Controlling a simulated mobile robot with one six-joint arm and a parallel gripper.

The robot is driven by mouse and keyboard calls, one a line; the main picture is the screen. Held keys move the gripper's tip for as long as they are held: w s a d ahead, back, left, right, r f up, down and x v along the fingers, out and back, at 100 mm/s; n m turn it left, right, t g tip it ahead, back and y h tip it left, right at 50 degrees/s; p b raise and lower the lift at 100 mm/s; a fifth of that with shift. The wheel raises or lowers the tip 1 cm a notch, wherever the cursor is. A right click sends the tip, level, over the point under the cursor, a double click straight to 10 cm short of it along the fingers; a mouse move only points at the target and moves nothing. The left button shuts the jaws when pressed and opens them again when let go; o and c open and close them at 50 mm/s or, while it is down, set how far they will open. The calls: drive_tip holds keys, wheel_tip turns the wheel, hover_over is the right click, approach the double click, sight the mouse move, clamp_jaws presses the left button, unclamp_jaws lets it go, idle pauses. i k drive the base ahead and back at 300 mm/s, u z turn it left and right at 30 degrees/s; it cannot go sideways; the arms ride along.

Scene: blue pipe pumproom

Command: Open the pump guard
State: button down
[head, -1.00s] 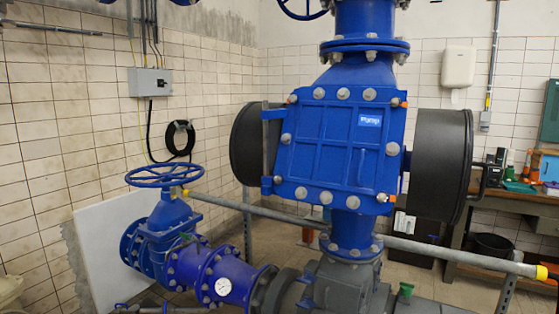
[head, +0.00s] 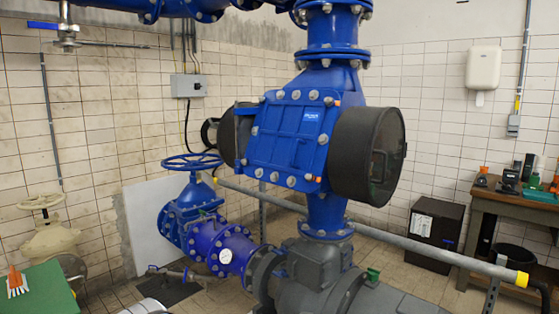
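The pump guard (head: 285,138) is a blue ribbed rectangular panel with bolts around its edge and a small label near its top right. It sits on the front of the blue vertical pump pipe (head: 327,211) and looks shut. A raised bar that looks like a handle (head: 297,153) stands on its lower right part. Bracket-like hinge parts (head: 243,111) show on its left edge. Small orange tips (head: 337,102) show at its right corners. My gripper is not in view.
Dark drums flank the guard, on the right (head: 366,155) and left (head: 227,140). A blue handwheel valve (head: 191,163) stands left. A workbench (head: 510,215) stands right, a green surface (head: 45,290) at lower left.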

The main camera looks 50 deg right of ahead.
sight(387, 111)
drive_tip(key=k, duration=0.6)
drive_tip(key=z, duration=2.05)
drive_tip(key=i, duration=1)
drive_tip(key=u, duration=0.05)
drive_tip(key=k, duration=0.5)
drive_tip(key=z, duration=0.35)
drive_tip(key=i, duration=0.45)
drive_tip(key=z, duration=0.05)
